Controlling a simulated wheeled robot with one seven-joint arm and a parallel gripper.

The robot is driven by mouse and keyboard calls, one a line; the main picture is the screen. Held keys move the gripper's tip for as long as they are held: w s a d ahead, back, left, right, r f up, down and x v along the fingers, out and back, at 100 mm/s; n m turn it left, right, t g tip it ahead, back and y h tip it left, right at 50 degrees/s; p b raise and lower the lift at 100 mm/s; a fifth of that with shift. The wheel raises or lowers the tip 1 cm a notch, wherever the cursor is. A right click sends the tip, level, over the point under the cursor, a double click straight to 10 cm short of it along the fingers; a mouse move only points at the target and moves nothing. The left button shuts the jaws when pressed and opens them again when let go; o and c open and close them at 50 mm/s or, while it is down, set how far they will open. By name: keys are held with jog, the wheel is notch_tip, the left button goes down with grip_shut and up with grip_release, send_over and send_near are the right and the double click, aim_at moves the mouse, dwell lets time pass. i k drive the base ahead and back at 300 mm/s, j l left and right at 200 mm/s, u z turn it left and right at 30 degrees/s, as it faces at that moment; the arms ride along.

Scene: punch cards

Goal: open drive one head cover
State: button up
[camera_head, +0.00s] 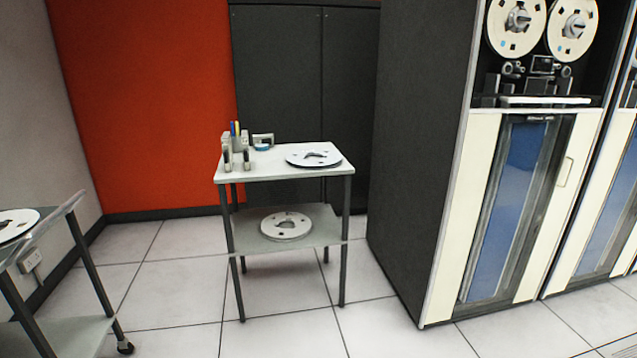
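A tall tape drive cabinet (452,190) stands at the right, with a dark side and a cream front. Two white tape reels (517,26) and (574,28) are mounted at its top. Below the reels is a dark head area (541,68) with small rollers and a pale ledge (545,101). I cannot tell which part there is the head cover or how it stands. A tall dark blue window (517,205) fills the lower front. No drive number is readable. My gripper is not in view.
A small two-shelf table (262,171) stands mid-floor, with a reel (313,159) and small items on top and another reel (286,225) below. A wheeled cart (75,338) is at the left. A second drive (612,215) adjoins at right. Tiled floor (400,325) is clear before the drive.

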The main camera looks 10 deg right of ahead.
aim_at(539, 64)
jog(key=i+z, duration=0.3)
jog(key=i, duration=0.15)
jog(key=i+j+z, duration=0.25)
jog(key=i, duration=0.15)
jog(key=i+j+z, duration=0.15)
jog(key=i+z, duration=0.15)
jog(key=i, duration=0.15)
jog(key=i+l+z, duration=0.15)
jog(key=z, duration=0.35)
jog(key=i+z, duration=0.3)
jog(key=z, duration=0.2)
jog(key=i+z, duration=0.25)
jog(key=z, duration=0.25)
jog(key=i+l+z, duration=0.1)
jog(key=i+z, duration=0.15)
jog(key=i, duration=0.35)
jog(key=i+l+u, duration=0.15)
jog(key=u, duration=0.3)
jog(key=i+l+u, duration=0.2)
jog(key=u, duration=0.2)
